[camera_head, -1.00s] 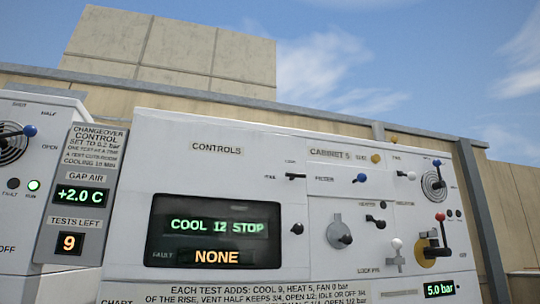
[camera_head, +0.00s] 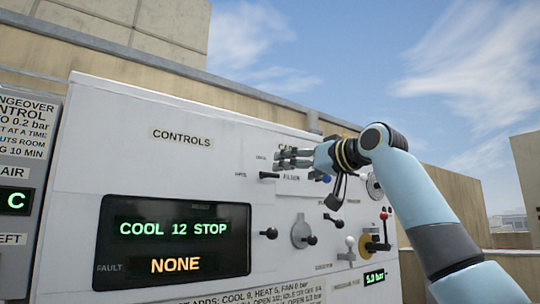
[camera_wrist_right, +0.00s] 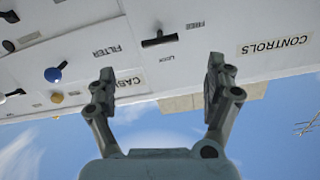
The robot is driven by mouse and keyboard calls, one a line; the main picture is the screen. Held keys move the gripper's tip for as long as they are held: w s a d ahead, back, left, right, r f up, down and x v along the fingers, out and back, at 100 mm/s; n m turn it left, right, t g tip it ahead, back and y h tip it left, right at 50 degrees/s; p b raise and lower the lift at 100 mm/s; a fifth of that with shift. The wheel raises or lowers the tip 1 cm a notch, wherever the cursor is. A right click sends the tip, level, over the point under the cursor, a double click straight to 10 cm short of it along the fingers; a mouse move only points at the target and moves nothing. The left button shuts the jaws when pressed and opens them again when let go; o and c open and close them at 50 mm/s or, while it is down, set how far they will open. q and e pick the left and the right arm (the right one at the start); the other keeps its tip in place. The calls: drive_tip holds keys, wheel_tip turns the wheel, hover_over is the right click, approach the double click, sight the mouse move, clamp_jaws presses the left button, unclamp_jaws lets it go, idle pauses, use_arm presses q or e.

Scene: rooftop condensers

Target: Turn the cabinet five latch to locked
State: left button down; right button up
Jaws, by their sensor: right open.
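The latch is a small black T-shaped handle (camera_head: 268,175) on the white panel, above and right of the display. Its bar lies sideways, in line with a small FREE label (camera_wrist_right: 195,25); a second small label, too small to read surely, is on the side toward the panel's top edge. My right gripper (camera_head: 279,158) is in front of the panel, just above the handle in the head view. In the right wrist view it is open and empty, with the handle (camera_wrist_right: 160,38) beyond and between its fingertips, apart from them. My left gripper is out of view.
The display (camera_head: 175,243) reads COOL 12 STOP and NONE. Black knobs (camera_head: 269,233), a grey round plate with a lever (camera_head: 301,232) and a red-tipped lever (camera_head: 384,215) stick out nearby. A blue-knobbed FILTER lever (camera_wrist_right: 53,74) stands close to the latch. Open sky lies above the panel.

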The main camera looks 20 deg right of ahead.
sight(265, 176)
drive_tip(key=r+p+x, duration=0.1)
drive_tip(key=p+x, duration=0.2)
drive_tip(key=x, duration=0.7)
drive_tip(key=shift+a+r+p, duration=0.15)
drive_tip(key=shift+a+p, duration=0.05)
drive_tip(key=shift+p, duration=0.2)
drive_tip(key=shift+c, duration=0.9)
drive_tip(key=shift+w+d, duration=0.1)
drive_tip(key=shift+d, duration=0.1)
drive_tip(key=c, duration=0.7)
drive_tip(key=shift+c, duration=0.9)
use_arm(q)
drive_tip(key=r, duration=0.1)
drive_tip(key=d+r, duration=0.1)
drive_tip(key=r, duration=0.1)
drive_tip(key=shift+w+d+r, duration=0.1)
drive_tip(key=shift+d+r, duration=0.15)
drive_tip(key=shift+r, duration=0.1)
use_arm(e)
drive_tip(key=shift+a, duration=0.1)
